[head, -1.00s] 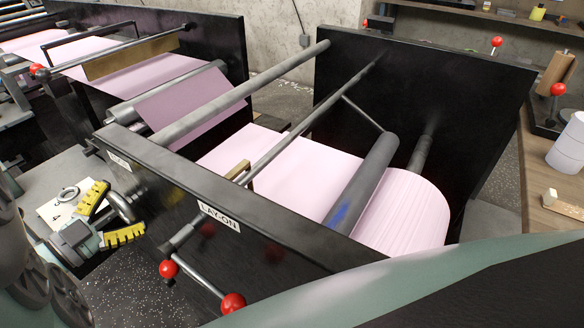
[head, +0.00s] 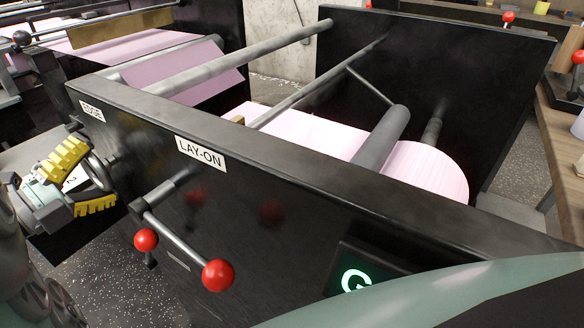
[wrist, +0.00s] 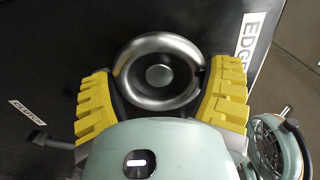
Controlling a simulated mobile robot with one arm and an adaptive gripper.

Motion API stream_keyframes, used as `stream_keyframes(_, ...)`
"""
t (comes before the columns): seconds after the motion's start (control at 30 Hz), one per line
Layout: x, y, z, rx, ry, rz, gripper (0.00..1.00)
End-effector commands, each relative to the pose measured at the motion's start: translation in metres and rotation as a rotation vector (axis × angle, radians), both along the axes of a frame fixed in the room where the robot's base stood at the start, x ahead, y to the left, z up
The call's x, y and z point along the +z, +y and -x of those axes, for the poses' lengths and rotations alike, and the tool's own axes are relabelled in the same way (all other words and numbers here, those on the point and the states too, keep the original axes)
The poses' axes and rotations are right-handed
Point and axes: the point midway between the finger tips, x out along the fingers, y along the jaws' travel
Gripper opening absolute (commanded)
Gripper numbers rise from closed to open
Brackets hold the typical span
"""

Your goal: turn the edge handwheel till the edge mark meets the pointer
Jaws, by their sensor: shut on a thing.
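The edge handwheel (wrist: 158,73) is a round grey metal wheel with a central hub, on the black side plate by the EDGE label (wrist: 247,47). My gripper (wrist: 162,82) has its yellow ribbed fingers on opposite sides of the wheel's rim and is shut on it. In the head view my gripper (head: 98,176) is at the left end of the plate, and the handwheel (head: 103,170) shows partly between the fingers. A small dark notch shows at the wheel's right rim in the wrist view. I cannot make out the edge mark or the pointer.
A LAY-ON label (head: 200,153) and a lever with red balls (head: 217,275) are on the plate right of my gripper. A lit green screen (head: 357,281) is farther right. Pink web (head: 430,170) runs over rollers behind the plate. A wooden bench (head: 562,140) stands at right.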

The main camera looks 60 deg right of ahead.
Motion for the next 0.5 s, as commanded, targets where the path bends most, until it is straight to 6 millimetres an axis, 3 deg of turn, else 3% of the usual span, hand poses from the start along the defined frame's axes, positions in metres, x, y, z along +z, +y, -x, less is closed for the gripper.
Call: stream_keyframes(0.5,-0.002,0.0002,-0.0003,0.001,-0.191,-0.007,0.44)
